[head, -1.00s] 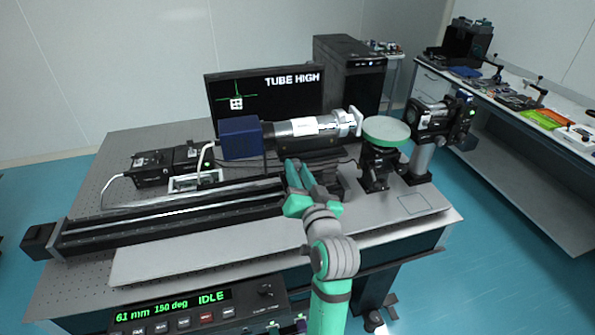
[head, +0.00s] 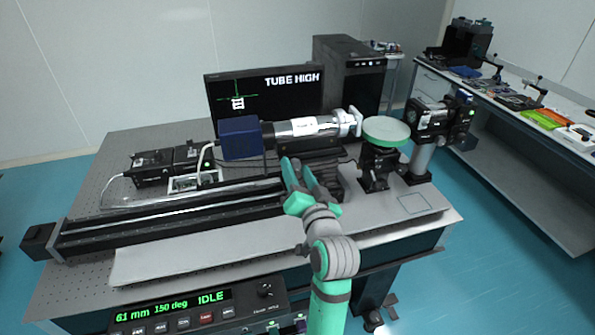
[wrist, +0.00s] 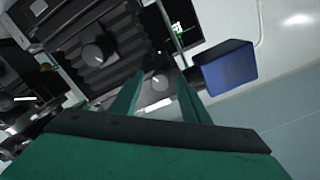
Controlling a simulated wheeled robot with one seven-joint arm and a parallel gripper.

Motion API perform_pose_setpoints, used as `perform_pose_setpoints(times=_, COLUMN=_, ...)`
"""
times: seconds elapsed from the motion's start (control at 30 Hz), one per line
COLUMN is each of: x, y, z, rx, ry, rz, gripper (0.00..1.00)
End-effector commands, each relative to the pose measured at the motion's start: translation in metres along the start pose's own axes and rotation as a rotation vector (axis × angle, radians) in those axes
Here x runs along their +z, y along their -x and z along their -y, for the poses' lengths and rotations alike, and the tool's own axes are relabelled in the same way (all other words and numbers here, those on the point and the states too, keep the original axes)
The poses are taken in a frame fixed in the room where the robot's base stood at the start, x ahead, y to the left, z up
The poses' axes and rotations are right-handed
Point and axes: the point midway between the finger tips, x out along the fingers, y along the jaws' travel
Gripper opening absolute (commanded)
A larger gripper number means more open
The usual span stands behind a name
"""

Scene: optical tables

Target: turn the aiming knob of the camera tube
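The camera tube shows in the head view as a blue camera box (head: 240,138) with a silver barrel (head: 305,126) on its right. The blue box also shows in the wrist view (wrist: 229,67). My gripper (head: 296,163) is in front of the barrel in the head view. In the wrist view my gripper (wrist: 158,85) is open, its two green fingers apart. A round dark knob with a light mark (wrist: 160,81) shows between the fingertips; I cannot tell whether they touch it. A second round knob (wrist: 92,54) is further left. In the head view the knobs are hidden.
The monitor (head: 283,101) reads "TUBE HIGH", with a white target below a green cross. A dark rail (head: 160,220) runs left of my gripper. A round pale-green plate on a mount (head: 386,130) stands to the right. The front panel (head: 200,310) reads "61 mm 150 deg IDLE".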

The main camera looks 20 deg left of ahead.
Motion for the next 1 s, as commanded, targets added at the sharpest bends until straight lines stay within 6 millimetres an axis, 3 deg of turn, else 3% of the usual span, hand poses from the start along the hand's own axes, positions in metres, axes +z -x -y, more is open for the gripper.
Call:
perform_pose_setpoints(times=0.37, x=-0.001, y=0.011, z=-0.001, rx=0.001, ry=0.0, rz=-0.003, gripper=0.42)
perform_pose_setpoints(times=0.8, x=0.0, y=0.087, z=-0.001, rx=0.002, ry=0.0, rz=-0.002, gripper=0.42)
perform_pose_setpoints(times=1.0, x=-0.001, y=0.106, z=-0.001, rx=0.002, ry=0.0, rz=-0.001, gripper=0.42)
